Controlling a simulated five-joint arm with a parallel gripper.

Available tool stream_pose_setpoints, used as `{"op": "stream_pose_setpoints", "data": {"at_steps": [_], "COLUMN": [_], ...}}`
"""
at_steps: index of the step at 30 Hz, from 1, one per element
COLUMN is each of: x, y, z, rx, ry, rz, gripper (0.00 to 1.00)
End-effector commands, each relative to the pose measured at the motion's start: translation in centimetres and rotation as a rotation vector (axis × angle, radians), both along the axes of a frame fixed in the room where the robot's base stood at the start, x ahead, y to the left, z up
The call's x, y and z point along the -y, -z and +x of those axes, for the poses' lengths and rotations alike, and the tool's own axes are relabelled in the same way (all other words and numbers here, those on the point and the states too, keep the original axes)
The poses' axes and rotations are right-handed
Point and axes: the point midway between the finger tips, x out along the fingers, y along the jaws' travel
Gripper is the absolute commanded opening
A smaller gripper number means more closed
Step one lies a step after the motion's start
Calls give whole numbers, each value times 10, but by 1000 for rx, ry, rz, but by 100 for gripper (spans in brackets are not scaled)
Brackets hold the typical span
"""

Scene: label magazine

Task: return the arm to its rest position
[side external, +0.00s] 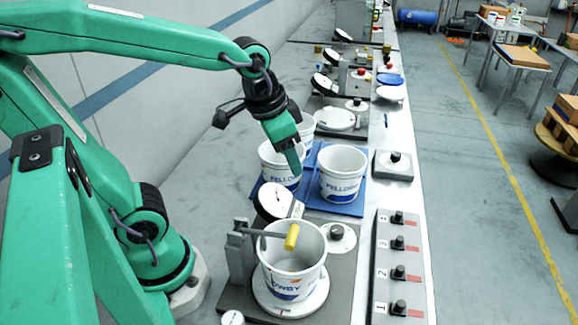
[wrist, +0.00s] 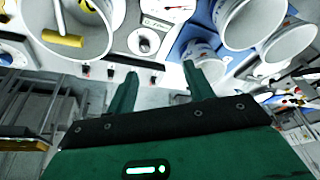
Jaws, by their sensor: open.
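My gripper (side external: 294,165) hangs pointing down above the white buckets on the blue mat in the side external view. In the wrist view my gripper (wrist: 160,70) shows two green fingers spread apart with nothing between them. My green arm reaches in from the upper left, bent at the elbow. The fingertips overlap a lettered white bucket (side external: 272,163) in the side view; I cannot tell whether they touch it. Another bucket (side external: 343,174) stands just to the right, and a third (side external: 306,130) is partly hidden behind.
A white bucket (side external: 284,278) stands on a round plate at the front, with a yellow-tipped bar (side external: 291,238) across it. A dial gauge (side external: 273,202) is behind it. A numbered button panel (side external: 399,285) lies right. Wall at left; open floor at right.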

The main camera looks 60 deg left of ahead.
Motion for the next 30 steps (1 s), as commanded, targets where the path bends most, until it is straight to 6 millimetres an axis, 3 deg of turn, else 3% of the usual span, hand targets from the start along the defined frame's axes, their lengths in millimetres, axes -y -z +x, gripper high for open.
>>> {"op": "stream_pose_setpoints", "data": {"at_steps": [12, 30], "x": [-19, -21], "y": [-19, -20], "z": [-49, -57], "rx": [139, 164], "ry": [-160, -189], "rz": [-46, -56], "gripper": [52, 52]}}
